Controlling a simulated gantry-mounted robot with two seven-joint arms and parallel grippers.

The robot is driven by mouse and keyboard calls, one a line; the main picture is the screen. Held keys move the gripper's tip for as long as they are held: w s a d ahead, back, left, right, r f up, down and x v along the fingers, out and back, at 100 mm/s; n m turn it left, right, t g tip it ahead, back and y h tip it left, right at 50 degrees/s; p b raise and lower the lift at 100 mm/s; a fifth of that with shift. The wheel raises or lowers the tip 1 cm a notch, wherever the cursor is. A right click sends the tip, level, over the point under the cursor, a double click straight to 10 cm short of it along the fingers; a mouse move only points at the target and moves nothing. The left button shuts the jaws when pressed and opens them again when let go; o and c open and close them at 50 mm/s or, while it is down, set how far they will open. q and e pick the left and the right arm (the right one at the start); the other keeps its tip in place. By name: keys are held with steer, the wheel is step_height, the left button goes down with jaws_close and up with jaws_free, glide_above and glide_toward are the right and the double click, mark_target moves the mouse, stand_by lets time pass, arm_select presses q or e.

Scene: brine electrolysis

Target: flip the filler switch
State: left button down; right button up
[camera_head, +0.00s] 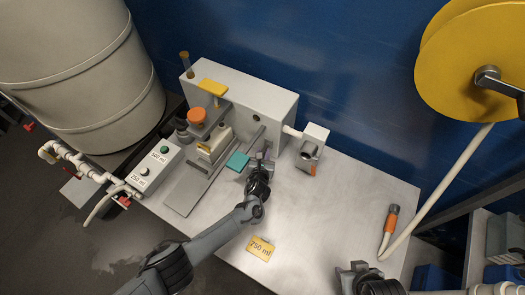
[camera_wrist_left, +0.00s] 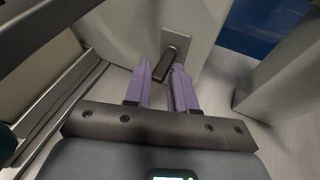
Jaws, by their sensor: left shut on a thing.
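The filler switch (camera_wrist_left: 170,62) is a short dark lever on a plate on the front of the pale grey filler housing (camera_head: 250,98). My left gripper (camera_head: 262,158) is at the front of this housing. In the left wrist view the purple fingers of my left gripper (camera_wrist_left: 165,76) are shut on the lever, one on each side. In the head view the lever is hidden by my gripper. My right gripper (camera_head: 360,272) is at the bottom right edge, over the front of the table, away from the switch; its fingers are not clear.
A grey control box (camera_head: 153,165) with 500 ml and 250 ml labels stands left. A yellow 750 ml card (camera_head: 261,248) lies at the table front. An orange-tipped hose (camera_head: 390,222) lies right. The table's middle right is clear.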

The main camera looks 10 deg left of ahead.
arm_select(q)
steer(key=shift+f, duration=0.1)
steer(key=c, duration=1.2)
jaws_free()
steer(key=shift+d, duration=0.1)
steer(key=shift+o, duration=1)
steer(key=shift+s, duration=0.1)
steer(key=shift+s+r, duration=0.2)
steer(key=shift+r, duration=0.05)
steer(key=p+v, duration=0.4)
steer(key=v, duration=0.6)
steer(key=shift+p, duration=0.3)
steer(key=shift+s+f, duration=0.1)
